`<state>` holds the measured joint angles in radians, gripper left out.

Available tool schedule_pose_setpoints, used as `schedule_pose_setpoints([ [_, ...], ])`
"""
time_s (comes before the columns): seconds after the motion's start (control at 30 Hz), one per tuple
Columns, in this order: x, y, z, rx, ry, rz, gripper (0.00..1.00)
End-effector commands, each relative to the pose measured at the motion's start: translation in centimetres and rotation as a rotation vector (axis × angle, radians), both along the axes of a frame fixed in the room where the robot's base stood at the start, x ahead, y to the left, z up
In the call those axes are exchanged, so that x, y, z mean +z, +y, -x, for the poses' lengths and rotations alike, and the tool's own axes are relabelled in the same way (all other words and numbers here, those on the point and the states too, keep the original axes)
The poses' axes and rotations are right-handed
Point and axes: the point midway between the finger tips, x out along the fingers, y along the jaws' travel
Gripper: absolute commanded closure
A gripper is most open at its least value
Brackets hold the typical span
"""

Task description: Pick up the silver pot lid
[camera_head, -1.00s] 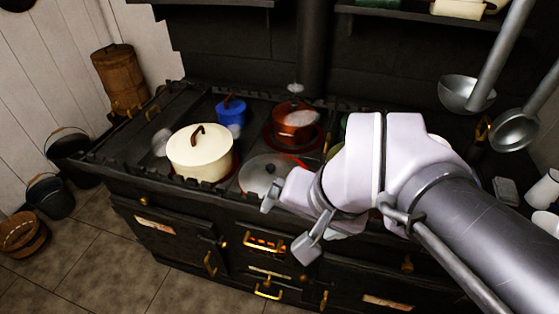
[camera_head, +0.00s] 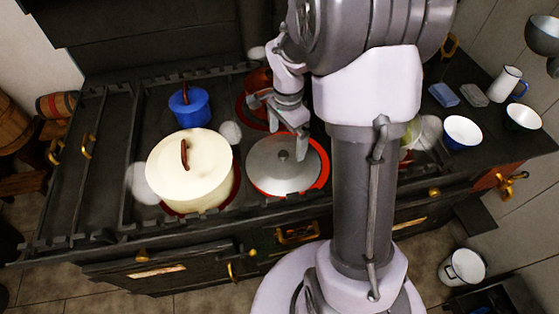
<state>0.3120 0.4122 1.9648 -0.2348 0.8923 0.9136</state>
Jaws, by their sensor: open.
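The silver pot lid (camera_head: 268,172) is a round grey disc with a dark knob at its centre. It lies flat on the stove, with a red ring showing around its edge. My gripper (camera_head: 280,129) is open and empty, with its fingers spread just behind and above the lid. One finger hangs near the lid's upper right edge. The height between finger and lid is hard to tell.
A cream pot (camera_head: 190,165) with its lid on stands just left of the silver lid. A blue pot (camera_head: 189,107) is behind it. A copper-red pot (camera_head: 258,79) is partly hidden behind my gripper. Bowls (camera_head: 462,131) and a white mug (camera_head: 504,86) stand at the right.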

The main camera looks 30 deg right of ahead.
Motion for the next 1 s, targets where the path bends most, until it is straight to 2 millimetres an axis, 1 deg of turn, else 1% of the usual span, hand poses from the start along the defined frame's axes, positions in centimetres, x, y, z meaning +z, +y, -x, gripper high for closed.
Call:
schedule_pose_setpoints([
  [0.03, -1.3, 0.0, 0.0, 0.000, 0.001, -0.001, 0.01],
  [0.27, -3.5, 0.2, -0.1, 0.003, 0.000, 0.000, 0.01],
  [0.4, -6.4, 0.6, -0.4, 0.002, 0.001, -0.001, 0.01],
  [0.47, -7.4, 0.5, -0.4, 0.002, -0.001, 0.000, 0.01],
  [0.53, -7.7, 0.5, -0.4, 0.002, -0.002, 0.000, 0.01],
  [0.67, -7.5, 0.5, -0.4, 0.002, -0.002, 0.000, 0.01],
  [0.7, -7.5, 0.5, -0.4, 0.002, -0.002, 0.000, 0.05],
  [0.77, -7.5, 0.5, -0.4, 0.002, -0.002, 0.000, 0.17],
  [0.8, -7.5, 0.5, -0.4, 0.002, -0.003, 0.000, 0.25],
  [0.97, -7.5, 0.5, -0.4, 0.002, -0.002, 0.000, 0.56],
  [1.0, -7.5, 0.5, -0.4, 0.002, -0.002, 0.000, 0.64],
])
